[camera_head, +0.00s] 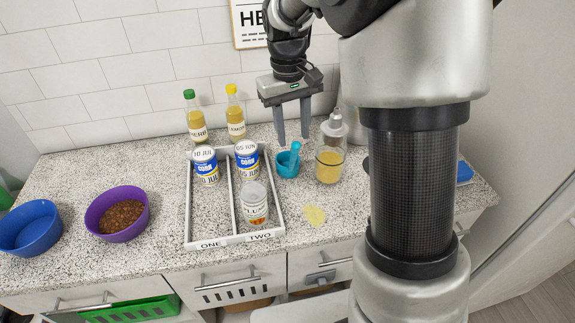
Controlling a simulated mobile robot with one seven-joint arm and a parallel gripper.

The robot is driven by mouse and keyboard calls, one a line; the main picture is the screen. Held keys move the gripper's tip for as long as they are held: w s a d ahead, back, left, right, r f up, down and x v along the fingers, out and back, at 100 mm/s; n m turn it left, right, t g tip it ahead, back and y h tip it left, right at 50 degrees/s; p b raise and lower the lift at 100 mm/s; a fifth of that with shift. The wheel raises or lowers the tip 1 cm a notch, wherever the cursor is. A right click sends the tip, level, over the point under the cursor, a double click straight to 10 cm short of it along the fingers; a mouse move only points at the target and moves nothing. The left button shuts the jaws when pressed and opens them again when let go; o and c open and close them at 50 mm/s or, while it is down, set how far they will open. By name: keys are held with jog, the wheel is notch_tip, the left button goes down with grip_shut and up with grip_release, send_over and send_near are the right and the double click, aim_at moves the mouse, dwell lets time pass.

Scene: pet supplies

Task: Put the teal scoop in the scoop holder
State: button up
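A teal cup-shaped thing (287,168) stands on the counter just right of the white tray. A lighter teal handle (295,149) rises from it, tilted slightly; I cannot tell whether this is a scoop standing in a holder or one single piece. My gripper (293,142) points down directly above it, with its two dark fingers apart on either side of the handle's upper end. Nothing is visibly gripped. No other scoop holder can be clearly made out; my arm hides part of the counter to the right.
A jar (329,166) with yellow contents stands close to the right of the teal cup. A purple bowl (108,232) and a blue bowl (30,243) are at left.

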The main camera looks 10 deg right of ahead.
aim_at(293, 167)
notch_tip(293, 167, down, 9)
jog(key=shift+w+d+f, duration=0.1)
jog(key=shift+d, duration=0.05)
dwell(0.4)
grip_shut()
